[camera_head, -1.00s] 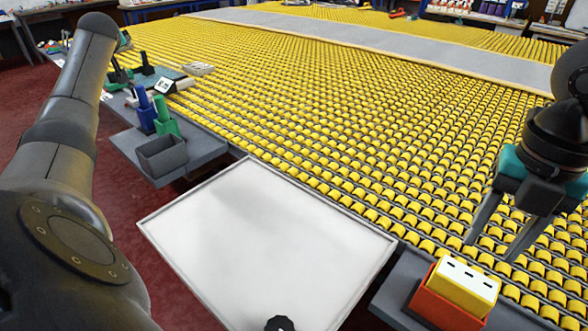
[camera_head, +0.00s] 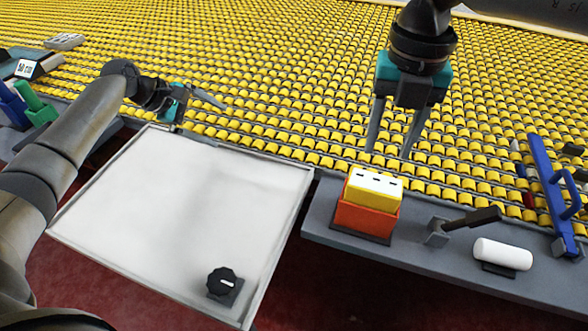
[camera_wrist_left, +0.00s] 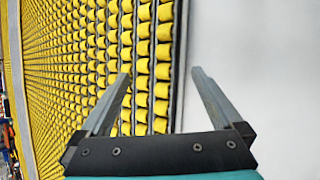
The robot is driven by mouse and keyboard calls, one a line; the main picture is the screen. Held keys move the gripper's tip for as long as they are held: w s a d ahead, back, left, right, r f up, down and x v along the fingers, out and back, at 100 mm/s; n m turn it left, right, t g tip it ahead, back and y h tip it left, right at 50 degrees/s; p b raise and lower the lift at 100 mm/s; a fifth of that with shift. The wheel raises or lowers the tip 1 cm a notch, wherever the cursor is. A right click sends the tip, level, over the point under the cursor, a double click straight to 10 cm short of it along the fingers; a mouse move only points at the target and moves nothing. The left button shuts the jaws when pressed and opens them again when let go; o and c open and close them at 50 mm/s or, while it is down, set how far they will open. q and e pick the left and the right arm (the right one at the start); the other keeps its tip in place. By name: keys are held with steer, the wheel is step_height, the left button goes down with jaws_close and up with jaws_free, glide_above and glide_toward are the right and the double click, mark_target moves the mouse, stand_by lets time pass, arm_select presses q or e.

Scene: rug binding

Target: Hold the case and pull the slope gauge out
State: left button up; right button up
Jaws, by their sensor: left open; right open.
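An orange case (camera_head: 363,222) stands on the grey shelf right of the white board in the head view. A yellow block with a white top and dark slots (camera_head: 374,188) sits in it and sticks out above its rim; I take this to be the slope gauge. My right gripper (camera_head: 388,153) is open and points down, just above and behind the block in the picture, apparently not touching it. My left gripper (camera_head: 200,115) is open and empty, over the far left corner of the board, well away from the case. The left wrist view shows its spread fingers (camera_wrist_left: 161,75).
The white board (camera_head: 185,205) has a black knob (camera_head: 222,283) near its front right corner. On the grey shelf (camera_head: 325,205), a dark-handled tool (camera_head: 470,219), a white roll (camera_head: 502,254) and a blue frame (camera_head: 552,190) stand right of the case. Yellow rollers fill the back.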

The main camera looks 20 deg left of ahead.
mark_target(366, 212)
arm_select(q)
steer(key=s+d+g+h, duration=0.1)
steer(key=d, duration=0.4)
steer(key=s+d+g+h, duration=0.1)
steer(key=d+h, duration=0.1)
steer(key=d, duration=0.3)
steer(key=s+d+g+h, duration=0.1)
steer(key=s+d+h, duration=0.1)
steer(key=d, duration=0.3)
steer(key=shift+f, duration=0.3)
steer(key=s+d+g+h, duration=0.1)
steer(key=d, duration=0.2)
steer(key=s+d+r+g+h, duration=0.1)
steer(key=s+d, duration=0.1)
steer(key=d, duration=0.1)
steer(key=s+d+g+h, duration=0.1)
steer(key=s+d, duration=0.1)
steer(key=d, duration=0.1)
steer(key=shift+d+r, duration=0.1)
steer(key=shift+r, duration=0.3)
steer(key=x, duration=1.4)
steer(key=shift+s+d, duration=0.1)
steer(key=shift+d, duration=0.35)
steer(key=shift+c, duration=0.4)
